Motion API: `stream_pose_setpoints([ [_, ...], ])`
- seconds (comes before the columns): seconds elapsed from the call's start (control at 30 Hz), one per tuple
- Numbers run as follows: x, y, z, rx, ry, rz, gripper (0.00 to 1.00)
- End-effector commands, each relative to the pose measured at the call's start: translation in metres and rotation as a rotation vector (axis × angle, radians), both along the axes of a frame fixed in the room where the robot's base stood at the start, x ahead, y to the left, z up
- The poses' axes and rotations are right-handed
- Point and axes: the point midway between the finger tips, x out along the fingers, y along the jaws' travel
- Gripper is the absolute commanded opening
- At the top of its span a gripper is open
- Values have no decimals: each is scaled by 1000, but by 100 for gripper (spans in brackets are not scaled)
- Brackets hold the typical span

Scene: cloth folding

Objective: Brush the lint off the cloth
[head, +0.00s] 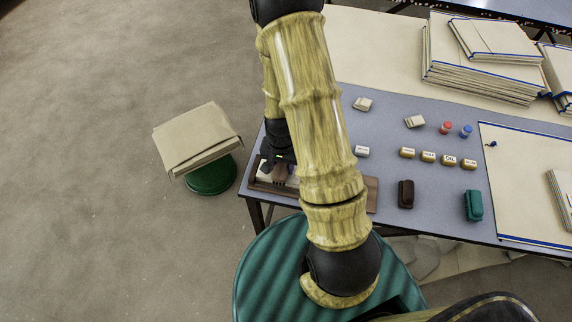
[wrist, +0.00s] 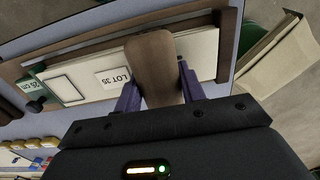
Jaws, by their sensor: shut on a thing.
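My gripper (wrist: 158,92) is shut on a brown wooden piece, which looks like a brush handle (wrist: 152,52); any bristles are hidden. In the head view my gripper (head: 277,158) is low over a wooden tray (head: 371,190) at the table's left end, partly behind my arm. A cream cloth with blue edges (head: 520,205) lies flat on the right of the table, far from my gripper. A small dark blue bit (head: 491,144) shows near its upper left corner; I cannot tell if it is lint.
The tray (wrist: 72,57) holds a pale strip with a "LOT 35" label (wrist: 115,78). A dark brown block (head: 406,194), a green block (head: 473,205) and several labelled blocks (head: 428,157) stand between tray and cloth. Folded cloths (head: 480,70) are stacked behind. A green stool (head: 212,182) stands left.

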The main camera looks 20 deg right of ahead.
Motion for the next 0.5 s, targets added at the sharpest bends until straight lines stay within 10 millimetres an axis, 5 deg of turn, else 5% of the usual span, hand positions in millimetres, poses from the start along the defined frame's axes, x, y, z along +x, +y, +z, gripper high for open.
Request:
stream_pose_setpoints([
  [0.5, 11, 18, -1, 2, 1, 7, 15],
])
